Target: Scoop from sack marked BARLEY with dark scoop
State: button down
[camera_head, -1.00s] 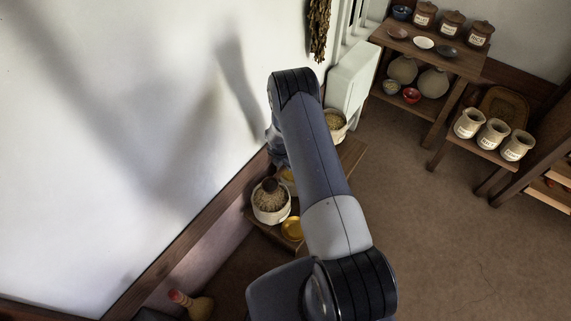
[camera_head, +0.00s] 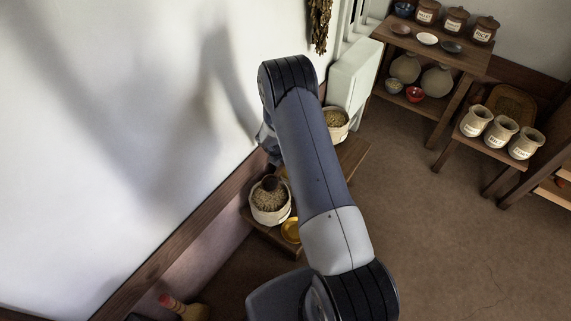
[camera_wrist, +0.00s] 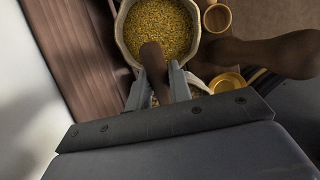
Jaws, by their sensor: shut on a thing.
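In the wrist view, my gripper (camera_wrist: 160,76) is shut on the dark brown handle of the dark scoop (camera_wrist: 152,58). The scoop reaches over a pale sack (camera_wrist: 123,40) full of golden grain; whether its tip touches the grain I cannot tell. In the head view, my gripper is hidden behind my arm. A pale sack (camera_head: 271,217) with a dark brown piece standing in it is on a low wooden bench. Another grain sack (camera_head: 338,132) stands farther back, partly hidden by my arm. No mark reading BARLEY is legible on either sack.
A golden bowl (camera_head: 291,230) stands beside the near sack. In the wrist view, a small brown cup-like piece (camera_wrist: 216,17) and a large dark brown shape (camera_wrist: 265,52) lie right of the sack. The white wall (camera_head: 120,130) is close on the left. Open floor (camera_head: 440,240) lies right.

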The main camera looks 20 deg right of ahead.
jog(key=shift+f+t+h+b, duration=0.1)
jog(key=shift+t+h+b, duration=0.8)
jog(key=shift+b, duration=5)
jog(key=f+b, duration=0.1)
jog(key=f, duration=0.1)
jog(key=f+b, duration=0.1)
jog(key=b, duration=0.1)
jog(key=f+b, duration=0.2)
jog(key=shift+s+a+f, duration=0.2)
jog(key=shift+a+f, duration=0.15)
jog(key=shift+s+a+f+g+p, duration=0.1)
jog(key=shift+s+a+g+p, duration=0.1)
jog(key=shift+s+a+p, duration=0.3)
jog(key=shift+s+a+f+g+p, duration=0.1)
jog(key=shift+a+g+p, duration=0.15)
jog(key=shift+p, duration=0.4)
jog(key=shift+y+p, duration=0.3)
jog(key=shift+p, duration=0.3)
jog(key=d+g+y+p, duration=0.1)
jog(key=p, duration=0.6)
jog(key=w+y+p, duration=0.1)
jog(key=p, duration=0.5)
jog(key=shift+w+d+f+g+p, duration=0.1)
jog(key=shift+d+f+g+p, duration=0.15)
jog(key=shift+d+g+p, duration=0.15)
